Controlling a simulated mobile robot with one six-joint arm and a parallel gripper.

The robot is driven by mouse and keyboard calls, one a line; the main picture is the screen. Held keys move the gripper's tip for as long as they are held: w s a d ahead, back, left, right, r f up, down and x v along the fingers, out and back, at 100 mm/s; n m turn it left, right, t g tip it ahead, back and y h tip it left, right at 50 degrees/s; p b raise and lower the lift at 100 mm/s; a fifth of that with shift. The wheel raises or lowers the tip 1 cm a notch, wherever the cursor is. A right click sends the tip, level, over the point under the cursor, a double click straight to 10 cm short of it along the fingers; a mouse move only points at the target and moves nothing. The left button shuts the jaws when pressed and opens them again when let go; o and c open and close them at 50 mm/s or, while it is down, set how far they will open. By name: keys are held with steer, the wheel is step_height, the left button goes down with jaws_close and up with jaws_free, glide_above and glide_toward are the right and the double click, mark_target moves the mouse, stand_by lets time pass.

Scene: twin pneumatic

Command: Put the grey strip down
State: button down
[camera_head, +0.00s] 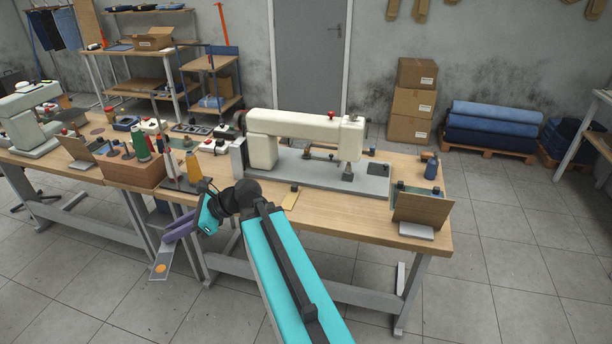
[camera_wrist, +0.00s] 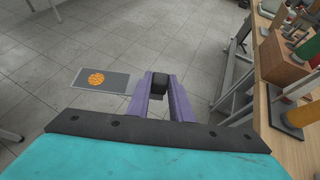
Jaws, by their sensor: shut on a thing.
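The grey strip (camera_head: 167,257) is a flat plate with an orange round mark near its lower end. My gripper (camera_head: 174,236), with purple fingers, is shut on its upper end. The strip hangs tilted in front of the tables, clear of the tabletops, with floor behind it. In the wrist view, the strip (camera_wrist: 116,82) reaches out to the left of the purple fingers (camera_wrist: 161,88), its orange mark in plain view. A dark block shows between the fingers there. The gripped end is partly hidden by the fingers.
A wooden workbench (camera_head: 352,228) bears a cream sewing machine (camera_head: 305,127). A wooden box of thread cones (camera_head: 133,172) stands left of it. A tilted brown board (camera_head: 421,209) and a pale flat piece (camera_head: 416,230) are at the right end. The front strip of the bench is mostly bare.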

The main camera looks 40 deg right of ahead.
steer(key=w+d+f+m+t+h, duration=0.1)
steer(key=w+d+m+h, duration=0.1)
steer(key=d, duration=0.6)
steer(key=w+d+f+m+t+h, duration=0.1)
steer(key=w+d+m+t, duration=0.1)
steer(key=d, duration=0.6)
steer(key=m+t+h, duration=0.1)
steer(key=m+h, duration=0.8)
steer(key=h, duration=0.1)
glide_above(333, 201)
step_height(333, 201, down, 4)
steer(key=shift+r, duration=0.1)
steer(key=shift+f+p, duration=0.35)
steer(key=shift+f, duration=2.8)
steer(key=shift+f+p, duration=0.35)
steer(key=shift+f, duration=1.5)
steer(key=shift+f, duration=0.15)
